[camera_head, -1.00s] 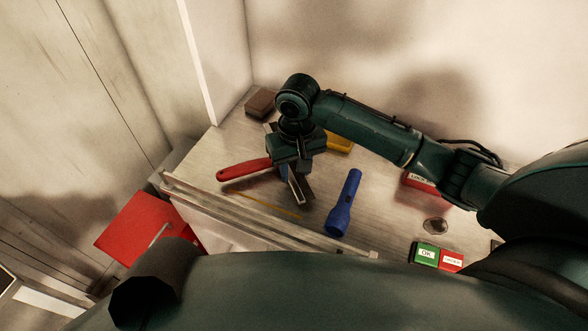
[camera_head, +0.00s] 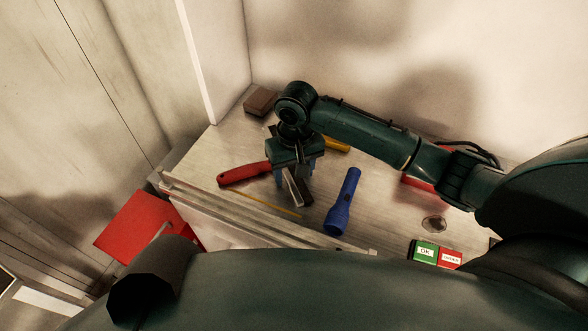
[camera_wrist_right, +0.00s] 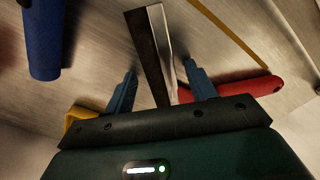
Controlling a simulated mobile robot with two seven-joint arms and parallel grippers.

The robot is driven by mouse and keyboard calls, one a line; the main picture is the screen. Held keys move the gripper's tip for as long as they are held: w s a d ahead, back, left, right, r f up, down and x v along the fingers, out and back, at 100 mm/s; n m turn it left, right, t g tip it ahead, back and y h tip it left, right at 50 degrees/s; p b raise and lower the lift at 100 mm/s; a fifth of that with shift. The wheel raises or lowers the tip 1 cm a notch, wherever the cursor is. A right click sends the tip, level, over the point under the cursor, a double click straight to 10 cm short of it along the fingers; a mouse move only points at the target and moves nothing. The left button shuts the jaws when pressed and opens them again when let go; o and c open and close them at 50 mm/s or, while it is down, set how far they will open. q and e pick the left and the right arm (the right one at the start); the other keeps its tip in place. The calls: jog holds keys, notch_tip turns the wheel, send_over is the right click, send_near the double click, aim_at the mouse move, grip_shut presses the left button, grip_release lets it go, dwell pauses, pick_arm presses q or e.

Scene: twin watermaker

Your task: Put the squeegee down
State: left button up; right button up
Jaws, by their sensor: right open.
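The squeegee has a red handle (camera_head: 245,174) and a strip-like head (camera_head: 298,188), dark along one side and pale metal along the other. It lies on the metal worktop (camera_head: 385,225), its handle pointing left. My right gripper (camera_head: 294,174) is low over the squeegee and open, one finger on each side of the head. In the right wrist view, the head (camera_wrist_right: 153,45) stands between the spread blue fingertips with gaps on both sides, and the red handle (camera_wrist_right: 250,88) shows at the right. The gripper hides where handle and head meet. My left gripper is not in view.
A blue flashlight (camera_head: 342,203) lies right of the squeegee. A yellow object (camera_head: 337,145) is partly hidden behind the gripper. A brown block (camera_head: 261,101) sits at the back left. A thin yellow stick (camera_head: 268,205) lies in front. Green and red blocks (camera_head: 425,250) sit front right.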

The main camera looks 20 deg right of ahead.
notch_tip(320, 180, up, 12)
jog(key=shift+d+r, duration=0.15)
dwell(0.3)
dwell(0.4)
